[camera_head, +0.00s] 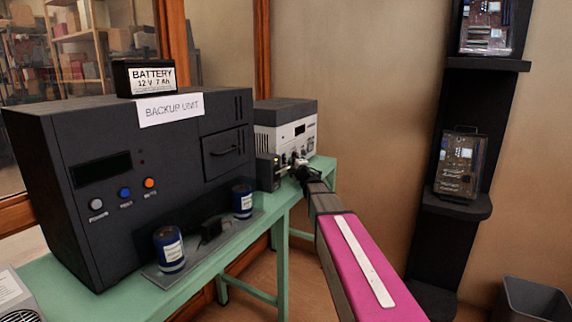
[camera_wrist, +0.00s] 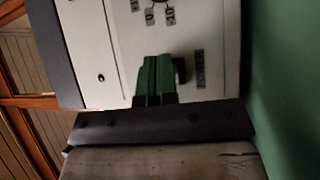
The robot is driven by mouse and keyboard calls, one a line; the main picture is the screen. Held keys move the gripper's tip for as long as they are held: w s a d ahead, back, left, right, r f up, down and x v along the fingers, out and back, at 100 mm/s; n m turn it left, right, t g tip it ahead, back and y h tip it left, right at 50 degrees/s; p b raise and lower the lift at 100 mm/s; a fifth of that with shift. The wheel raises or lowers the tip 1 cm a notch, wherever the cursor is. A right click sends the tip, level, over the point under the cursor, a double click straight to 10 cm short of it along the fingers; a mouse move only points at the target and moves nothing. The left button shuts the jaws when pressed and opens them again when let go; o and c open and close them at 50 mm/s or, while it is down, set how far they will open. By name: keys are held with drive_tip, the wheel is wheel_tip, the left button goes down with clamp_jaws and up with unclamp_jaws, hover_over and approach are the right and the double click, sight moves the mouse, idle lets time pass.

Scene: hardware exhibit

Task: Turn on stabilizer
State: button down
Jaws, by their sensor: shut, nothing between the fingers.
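The stabilizer (camera_head: 290,130) is a grey and white box with a dark display, at the far end of the green table. In the wrist view its pale front panel (camera_wrist: 105,35) fills the upper part, turned sideways, with dark labels and a round dial at the top edge. A small black switch-like part (camera_wrist: 181,71) sits on the panel. My gripper (camera_head: 298,160) is shut and empty at the lower front of the stabilizer. In the wrist view its green fingers (camera_wrist: 154,72) lie just left of the black part; I cannot tell whether they touch it.
A large dark backup unit (camera_head: 95,220) stands on the green table (camera_head: 75,297), with a battery (camera_head: 145,77) on top and blue cans (camera_head: 169,249) in front. A small dark box (camera_head: 268,172) sits beside my gripper. A black shelf (camera_head: 440,215) stands right.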

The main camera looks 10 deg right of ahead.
drive_tip(key=shift+w+a+f, duration=0.1)
drive_tip(key=shift+w+a, duration=0.05)
drive_tip(key=shift+a, duration=0.1)
drive_tip(key=shift+d, duration=0.15)
idle(0.5)
drive_tip(key=shift+s+d+r, duration=0.3)
drive_tip(key=shift+s+d, duration=0.15)
drive_tip(key=shift+s+d+r, duration=0.25)
drive_tip(key=shift+s+d, duration=0.2)
drive_tip(key=shift+d, duration=0.2)
drive_tip(key=shift+s+d+r, duration=0.3)
drive_tip(key=shift+s+d, duration=0.2)
drive_tip(key=shift+d, duration=0.1)
drive_tip(key=shift+s+d+r, duration=0.25)
drive_tip(key=shift+s+d, duration=0.2)
drive_tip(key=shift+d, duration=0.2)
